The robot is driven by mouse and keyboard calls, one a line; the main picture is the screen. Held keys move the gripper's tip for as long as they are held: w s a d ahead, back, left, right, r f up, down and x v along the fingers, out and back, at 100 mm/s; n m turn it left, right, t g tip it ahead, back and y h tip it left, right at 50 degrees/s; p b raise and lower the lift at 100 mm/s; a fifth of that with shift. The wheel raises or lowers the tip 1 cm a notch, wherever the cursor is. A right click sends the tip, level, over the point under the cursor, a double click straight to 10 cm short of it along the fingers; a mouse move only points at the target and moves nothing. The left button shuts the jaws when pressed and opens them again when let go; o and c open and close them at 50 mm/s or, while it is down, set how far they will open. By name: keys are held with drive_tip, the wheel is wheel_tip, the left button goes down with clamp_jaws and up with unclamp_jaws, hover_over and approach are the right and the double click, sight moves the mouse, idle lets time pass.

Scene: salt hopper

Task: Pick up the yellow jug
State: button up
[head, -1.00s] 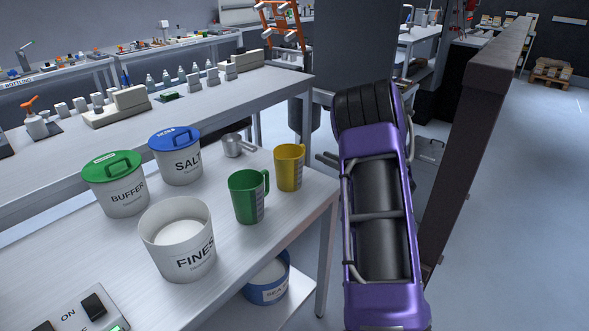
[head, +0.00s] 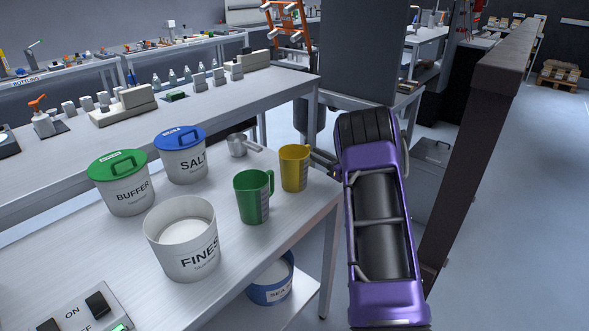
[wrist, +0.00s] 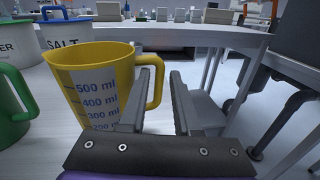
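The yellow jug (head: 294,167) stands upright near the right end of the white bench, its handle toward my gripper. In the wrist view the jug (wrist: 88,85) fills the left side, with a millilitre scale on its wall. My gripper (wrist: 162,78) is open, with a gap between its two fingers. The left finger overlaps the handle's loop and the handle's outer bar shows between the fingers; I cannot tell if they touch. In the head view my gripper (head: 322,162) is mostly hidden behind my purple arm, just right of the jug.
A green jug (head: 252,196) stands left of the yellow one. A metal scoop (head: 238,145), SALT tub (head: 182,160), BUFFER tub (head: 122,188) and open FINES tub (head: 182,245) share the bench. A brown post-like barrier (head: 480,150) rises right of my arm.

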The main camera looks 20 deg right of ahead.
drive_tip(key=shift+x, duration=0.85)
drive_tip(key=shift+c, duration=0.3)
clamp_jaws()
drive_tip(key=shift+r, duration=0.15)
idle(0.3)
